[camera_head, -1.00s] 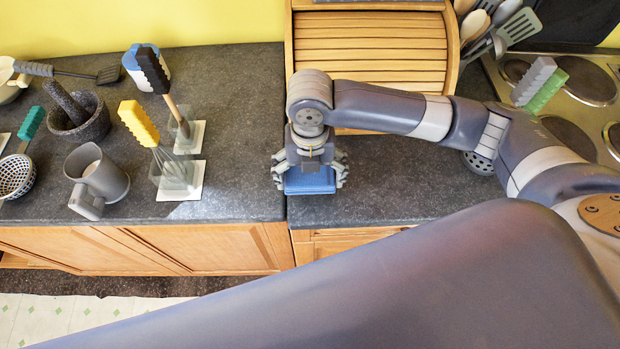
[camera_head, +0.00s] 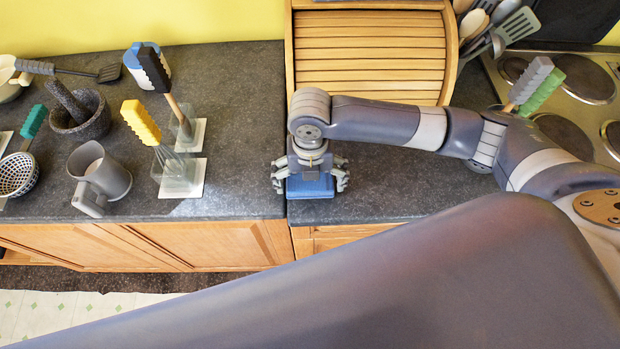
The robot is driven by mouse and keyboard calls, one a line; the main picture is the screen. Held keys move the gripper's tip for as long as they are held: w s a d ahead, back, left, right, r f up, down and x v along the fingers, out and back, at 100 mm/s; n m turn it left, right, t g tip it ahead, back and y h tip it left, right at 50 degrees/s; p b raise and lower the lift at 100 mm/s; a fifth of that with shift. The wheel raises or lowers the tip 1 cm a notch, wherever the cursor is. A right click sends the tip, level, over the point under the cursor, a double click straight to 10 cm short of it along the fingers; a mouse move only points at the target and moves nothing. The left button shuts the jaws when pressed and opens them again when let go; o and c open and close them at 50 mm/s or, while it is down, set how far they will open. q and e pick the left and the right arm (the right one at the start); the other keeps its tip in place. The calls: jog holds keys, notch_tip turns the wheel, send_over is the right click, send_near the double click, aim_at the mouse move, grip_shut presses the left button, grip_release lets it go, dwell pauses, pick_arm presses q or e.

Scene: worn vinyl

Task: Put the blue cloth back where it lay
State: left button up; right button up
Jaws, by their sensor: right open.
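The blue cloth (camera_head: 310,187) is a small folded blue block at the front of the dark counter, just right of the seam between two worktop sections. My right gripper (camera_head: 310,183) points down over it, with a finger on each side. The fingers are open, and the gripper body hides the cloth's back part. From this angle I cannot tell whether the fingers touch the cloth. My left gripper is not in view.
A wooden roll-front bread box (camera_head: 368,55) stands behind the gripper. To the left are a grey jug (camera_head: 108,178), a mortar (camera_head: 85,118) and two upright utensils in holders. A hob (camera_head: 580,95) is at right. The counter right of the cloth is clear.

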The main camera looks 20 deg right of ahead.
jog(key=shift+r, duration=0.1)
notch_tip(320, 180, up, 12)
jog(key=b, duration=0.2)
dwell(0.7)
